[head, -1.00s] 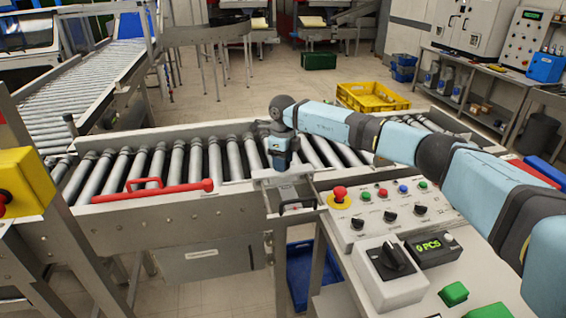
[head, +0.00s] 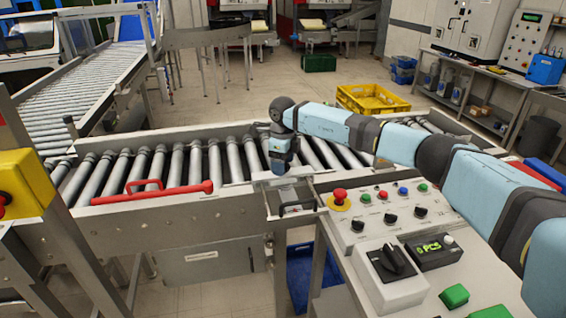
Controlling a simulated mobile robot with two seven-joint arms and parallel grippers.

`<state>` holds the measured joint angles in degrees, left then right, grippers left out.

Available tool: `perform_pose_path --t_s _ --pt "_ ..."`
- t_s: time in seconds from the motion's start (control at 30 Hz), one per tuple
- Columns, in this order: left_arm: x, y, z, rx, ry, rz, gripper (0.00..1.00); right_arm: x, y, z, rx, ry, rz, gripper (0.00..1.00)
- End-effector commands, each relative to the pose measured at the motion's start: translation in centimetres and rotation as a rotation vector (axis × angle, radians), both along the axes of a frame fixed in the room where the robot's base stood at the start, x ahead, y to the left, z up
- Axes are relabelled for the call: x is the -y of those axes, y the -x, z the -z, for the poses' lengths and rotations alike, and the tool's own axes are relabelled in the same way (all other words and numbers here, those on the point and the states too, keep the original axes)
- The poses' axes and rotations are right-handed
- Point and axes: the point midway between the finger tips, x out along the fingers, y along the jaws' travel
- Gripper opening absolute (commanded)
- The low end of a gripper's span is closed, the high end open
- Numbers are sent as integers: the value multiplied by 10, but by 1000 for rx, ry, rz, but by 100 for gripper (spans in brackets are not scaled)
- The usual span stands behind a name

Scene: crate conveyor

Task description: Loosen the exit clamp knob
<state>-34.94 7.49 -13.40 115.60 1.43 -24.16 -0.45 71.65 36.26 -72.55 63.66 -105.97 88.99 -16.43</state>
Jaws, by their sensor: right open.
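My right gripper (head: 280,167) points down at the conveyor's near rail, by a pale metal bracket (head: 285,186) with a dark handle (head: 297,208). Its fingertips are small and partly hidden, and I see nothing held in it. I cannot make out the exit clamp knob for certain; it may be hidden at or behind the gripper. My left gripper is not in view.
The roller conveyor (head: 178,160) has a red bar handle (head: 152,192) along its near rail. A control panel (head: 385,207) with a red emergency button (head: 340,196) stands right of the bracket. A blue bin (head: 301,275) sits below. A yellow crate (head: 372,98) lies on the floor behind.

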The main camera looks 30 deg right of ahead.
Motion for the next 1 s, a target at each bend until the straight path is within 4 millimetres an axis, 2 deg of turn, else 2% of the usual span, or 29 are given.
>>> perform_pose_path --t_s 0.13,0.27,0.7,0.83,1.0 --pt "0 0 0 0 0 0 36 0 0 -4 1 -1 0 69" --pt "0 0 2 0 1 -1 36 0 0 -21 2 -1 0 69" --pt "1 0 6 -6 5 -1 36 0 0 -115 3 0 0 69" --pt "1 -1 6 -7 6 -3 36 0 0 -131 1 0 0 69" --pt "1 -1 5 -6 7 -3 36 0 0 -138 1 -1 0 69"
